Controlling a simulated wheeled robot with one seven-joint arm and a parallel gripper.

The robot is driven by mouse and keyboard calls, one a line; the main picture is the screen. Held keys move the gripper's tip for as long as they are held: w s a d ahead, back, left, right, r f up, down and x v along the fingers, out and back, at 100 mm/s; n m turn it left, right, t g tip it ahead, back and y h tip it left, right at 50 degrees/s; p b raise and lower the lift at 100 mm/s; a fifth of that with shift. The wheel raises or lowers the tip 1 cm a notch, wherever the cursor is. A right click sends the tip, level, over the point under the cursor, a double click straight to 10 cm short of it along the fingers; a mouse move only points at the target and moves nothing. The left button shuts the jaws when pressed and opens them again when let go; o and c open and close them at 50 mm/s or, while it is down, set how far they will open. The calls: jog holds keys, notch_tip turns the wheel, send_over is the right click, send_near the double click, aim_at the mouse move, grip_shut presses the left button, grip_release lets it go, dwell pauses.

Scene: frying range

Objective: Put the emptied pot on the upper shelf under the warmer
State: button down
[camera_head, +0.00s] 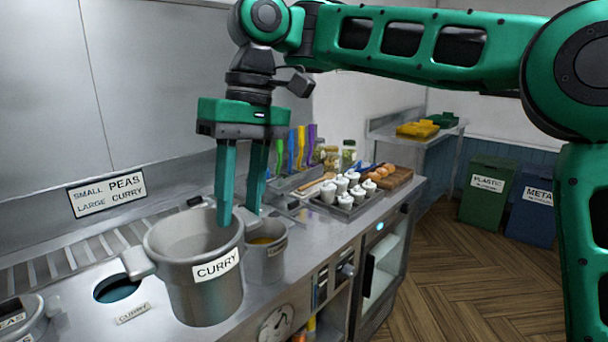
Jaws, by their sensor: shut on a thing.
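A grey pot labelled CURRY (195,285) is at the front left, upright beside a round opening in the counter. Its inside, as far as it shows, is bare grey. My gripper (238,215) points down at the pot's far right rim, with its teal fingers shut on the pot there. Whether the pot's base touches the counter is hard to tell. The upper shelf and the warmer cannot be made out in this view.
A smaller pot with yellowish content (264,252) stands close behind the held pot. The round opening (118,287) lies to its left. A tray of white cups (350,203) and a wooden board (392,180) are farther along the counter.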

jog(key=shift+s, duration=0.4)
jog(key=shift+w+d+f, duration=0.35)
jog(key=shift+w+f, duration=0.35)
jog(key=shift+w, duration=0.15)
jog(key=shift+s+d, duration=0.15)
jog(key=shift+d, duration=0.05)
jog(key=w+d+f+m, duration=0.3)
jog(key=w+d+f, duration=0.5)
jog(key=d+f, duration=0.4)
jog(key=w+d+f+m+t, duration=0.1)
jog(key=w+d+f+m, duration=0.2)
jog(key=w+d+f, duration=0.4)
jog(key=w+d+f+m, duration=0.3)
jog(key=w+d+f, duration=0.5)
jog(key=d+f, duration=1)
jog(key=shift+w+f+m+t+y, duration=0.35)
jog(key=shift+f+m+t+y, duration=0.05)
jog(key=shift+f, duration=0.15)
jog(key=s+f, duration=0.5)
jog(key=f, duration=0.1)
jog(key=shift+s+f, duration=0.2)
jog(key=shift+f, duration=0.15)
